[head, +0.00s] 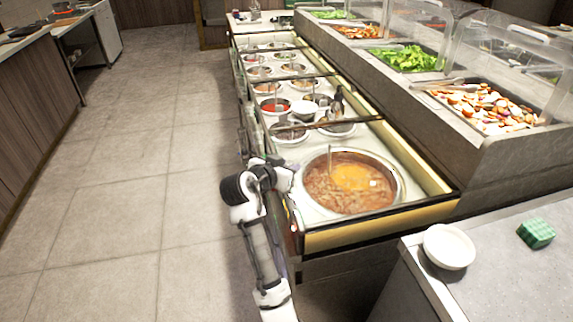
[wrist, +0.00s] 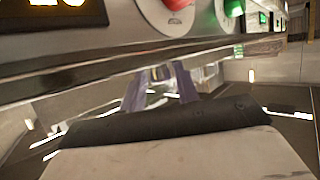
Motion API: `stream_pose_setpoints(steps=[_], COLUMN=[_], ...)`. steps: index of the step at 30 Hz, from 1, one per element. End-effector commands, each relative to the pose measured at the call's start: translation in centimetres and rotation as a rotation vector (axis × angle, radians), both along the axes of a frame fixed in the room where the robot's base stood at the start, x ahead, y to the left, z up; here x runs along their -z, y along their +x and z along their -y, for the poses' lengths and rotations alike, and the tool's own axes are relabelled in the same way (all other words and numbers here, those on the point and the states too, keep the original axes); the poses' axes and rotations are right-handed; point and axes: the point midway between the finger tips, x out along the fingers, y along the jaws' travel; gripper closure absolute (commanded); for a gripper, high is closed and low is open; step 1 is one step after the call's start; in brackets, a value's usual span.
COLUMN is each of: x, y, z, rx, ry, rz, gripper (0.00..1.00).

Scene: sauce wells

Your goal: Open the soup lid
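The large round soup pot (head: 312,202) sits in the near end of the sauce counter in the head view. Reddish-brown soup with an orange patch shows in it, and a utensil handle stands up at its back left. I cannot make out a separate lid. My arm is beside the counter's left side, left of the pot, and its gripper end is hidden in the head view. In the wrist view my gripper (wrist: 160,88) shows two purplish fingers spread apart with nothing seen between them. They are below a metal panel edge.
A metal control panel (wrist: 105,48) with a lit display and red and green knobs crosses the top of the wrist view. Smaller sauce wells (head: 290,131) lie behind the pot. A white bowl (head: 449,247) and green block (head: 536,233) rest on the right counter. Floor at left is clear.

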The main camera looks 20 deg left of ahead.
Motion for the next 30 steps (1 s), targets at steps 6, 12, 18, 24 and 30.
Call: stream_pose_setpoints(steps=[6, 12, 18, 24, 30], x=[0.0, 0.0, 0.0, 0.0, 0.0], y=[0.0, 0.0, 0.0, 0.8, 2.5], z=[0.0, 0.0, 0.0, 1.1, 3.7], rx=[0.0, 0.0, 0.0, 0.002, 0.003], ry=[0.0, 0.0, 0.0, -0.001, 0.001], rz=[0.0, 0.0, 0.0, 0.0, 0.001], gripper=[0.69, 0.94, 1.0, 1.0, 1.0])
